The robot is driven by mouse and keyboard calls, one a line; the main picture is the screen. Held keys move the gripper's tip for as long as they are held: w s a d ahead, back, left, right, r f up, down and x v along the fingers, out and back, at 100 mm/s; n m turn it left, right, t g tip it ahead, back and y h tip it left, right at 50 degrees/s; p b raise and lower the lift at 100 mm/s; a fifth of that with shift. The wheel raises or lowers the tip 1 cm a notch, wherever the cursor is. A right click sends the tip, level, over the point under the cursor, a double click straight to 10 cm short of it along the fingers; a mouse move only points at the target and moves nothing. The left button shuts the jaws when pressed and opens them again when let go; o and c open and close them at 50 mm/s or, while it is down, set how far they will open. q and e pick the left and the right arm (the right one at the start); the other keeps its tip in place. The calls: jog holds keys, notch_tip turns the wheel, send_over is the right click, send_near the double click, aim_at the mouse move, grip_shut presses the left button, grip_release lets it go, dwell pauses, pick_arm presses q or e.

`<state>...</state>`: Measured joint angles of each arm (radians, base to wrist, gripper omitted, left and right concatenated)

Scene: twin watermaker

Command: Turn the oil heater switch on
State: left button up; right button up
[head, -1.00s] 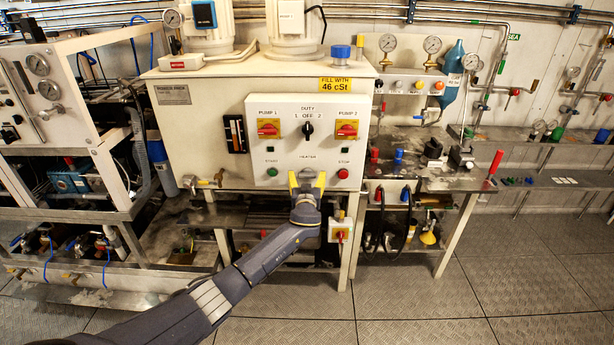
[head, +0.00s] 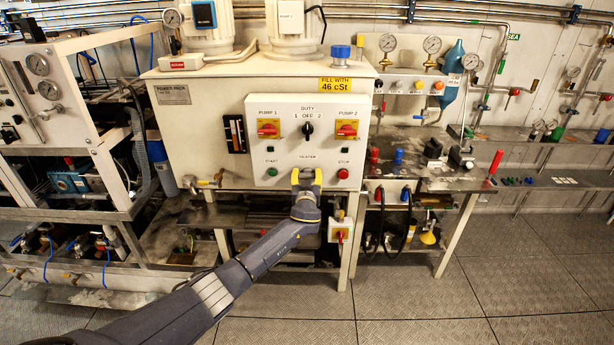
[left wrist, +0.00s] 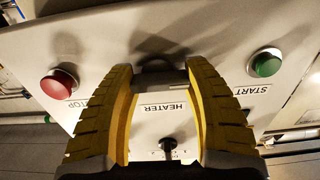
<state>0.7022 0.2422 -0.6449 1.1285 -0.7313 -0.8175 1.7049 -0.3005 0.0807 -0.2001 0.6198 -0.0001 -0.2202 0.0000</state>
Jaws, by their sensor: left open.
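The white control panel (head: 285,190) carries the label HEATER, and my left gripper (head: 307,173) is right in front of the spot below that label. The gripper hides the heater switch in the head view. In the left wrist view the picture is upside down. The yellow fingers of my left gripper (left wrist: 160,78) are open, one on each side of what looks like the dark heater switch (left wrist: 157,63). It is mostly hidden, and I cannot tell whether the fingers touch it. The HEATER label (left wrist: 164,107) shows between the fingers. My right gripper is not in view.
The green start button (head: 272,171) and the red stop button (head: 343,173) flank the gripper. The black duty selector (head: 308,129) is above, between two red pump switches. A small red-and-yellow switch box (head: 340,235) is below right. The floor in front is clear.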

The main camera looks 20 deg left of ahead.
pick_arm(q)
jog(key=shift+r, duration=0.15)
grip_shut()
jog(key=shift+w, duration=0.1)
